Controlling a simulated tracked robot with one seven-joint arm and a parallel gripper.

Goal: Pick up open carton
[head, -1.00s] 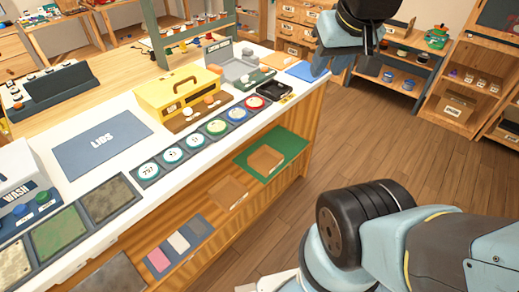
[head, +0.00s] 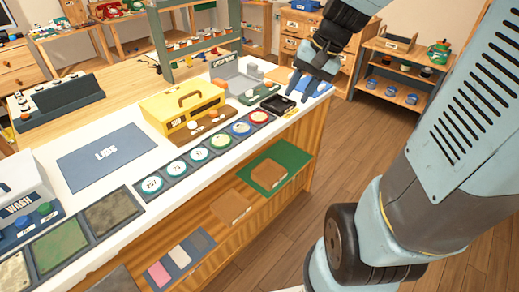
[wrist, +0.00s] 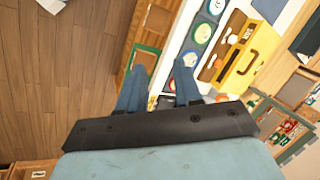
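No carton is plainly seen open. Two small brown cardboard-like boxes lie on the counter's lower shelf: one (head: 267,174) on a green mat, another (head: 231,207) to its left. Whether either is an open carton I cannot tell. My gripper (head: 307,92) is in the air by the far right end of the counter, above and beyond these boxes, pointing down. In the wrist view my gripper (wrist: 160,88) shows two blue fingers spread apart with nothing between them.
A shelf unit (head: 396,70) stands at the back right. Wooden floor lies open right of the counter.

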